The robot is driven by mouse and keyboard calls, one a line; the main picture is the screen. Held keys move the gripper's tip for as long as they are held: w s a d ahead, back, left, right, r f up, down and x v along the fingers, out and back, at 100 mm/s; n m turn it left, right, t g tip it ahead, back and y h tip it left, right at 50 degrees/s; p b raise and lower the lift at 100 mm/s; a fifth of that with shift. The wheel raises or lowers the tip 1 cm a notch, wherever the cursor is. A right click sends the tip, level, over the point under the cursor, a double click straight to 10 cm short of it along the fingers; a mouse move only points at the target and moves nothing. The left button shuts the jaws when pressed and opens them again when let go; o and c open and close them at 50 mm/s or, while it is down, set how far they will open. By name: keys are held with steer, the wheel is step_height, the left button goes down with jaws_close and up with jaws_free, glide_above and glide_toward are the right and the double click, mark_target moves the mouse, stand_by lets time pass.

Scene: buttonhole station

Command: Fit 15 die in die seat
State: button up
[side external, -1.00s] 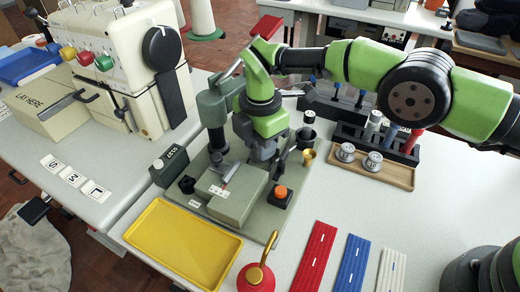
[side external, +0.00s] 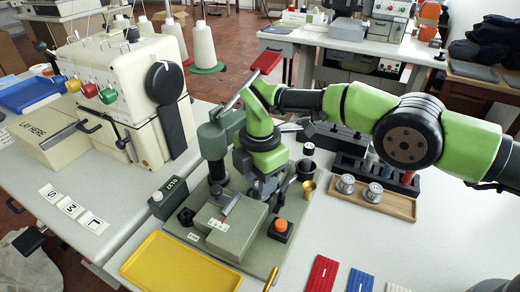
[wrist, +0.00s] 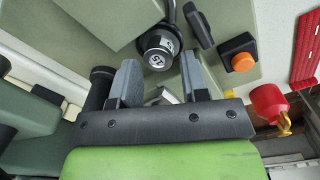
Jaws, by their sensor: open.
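My gripper (wrist: 160,66) is open in the wrist view, its two grey fingers apart. A dark round die (wrist: 157,46) with a pale numbered face, which looks like 15, shows at the mouth of the gap between the fingertips. I cannot tell whether it stands in a seat, and I see no finger closed on it. In the side view my gripper (side external: 266,188) is low over the green press station (side external: 228,262), behind the grey-green block (side external: 230,226). The die and the die seat are hidden or not clear there.
A wooden tray (side external: 398,207) holds two silver cylinders (side external: 345,184). A yellow tray (side external: 180,264) lies in front.

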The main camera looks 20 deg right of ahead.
step_height(320, 180, up, 10)
steer(key=shift+r, duration=0.15)
stand_by(0.3)
steer(key=s+d+r+m+t+y, duration=0.1)
steer(key=s+d+r+m, duration=0.1)
steer(key=d+r+m, duration=0.65)
steer(key=s+d+r+m+t+y, duration=0.1)
steer(key=s+d+r+m+t, duration=0.3)
steer(key=r, duration=0.7)
steer(key=s+d+f+m+t, duration=0.1)
steer(key=s+d+m, duration=0.3)
steer(key=s, duration=0.5)
steer(key=s+d+f+m+t, duration=0.1)
steer(key=s+d+f+m, duration=0.1)
steer(key=s+d+m, duration=0.3)
steer(key=s+m, duration=0.4)
steer(key=shift+s+d, duration=0.25)
steer(key=shift+o, duration=0.3)
